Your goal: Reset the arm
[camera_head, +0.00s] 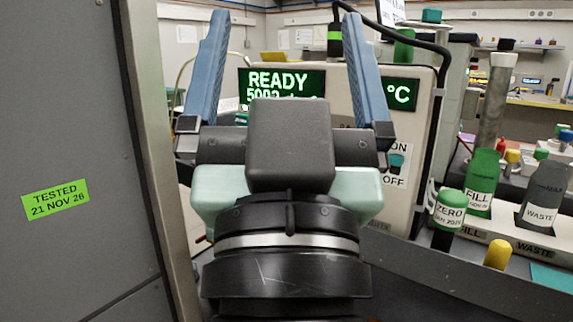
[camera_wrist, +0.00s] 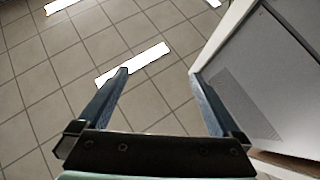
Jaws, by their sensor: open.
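My gripper (camera_head: 282,45) is raised in the middle of the head view, with its two blue fingers spread wide apart and nothing between them. In the wrist view my gripper (camera_wrist: 158,72) is also open and empty, over a tiled floor (camera_wrist: 60,60). My wrist and gripper body hide part of the machine behind them.
A machine (camera_head: 418,140) behind the gripper has a green display (camera_head: 275,82) reading READY. A grey panel (camera_head: 70,120) stands close at left. At right are a green FILL bottle (camera_head: 481,180), a grey WASTE bottle (camera_head: 541,195) and a ZERO bottle (camera_head: 449,211). A pale cabinet (camera_wrist: 250,75) stands right in the wrist view.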

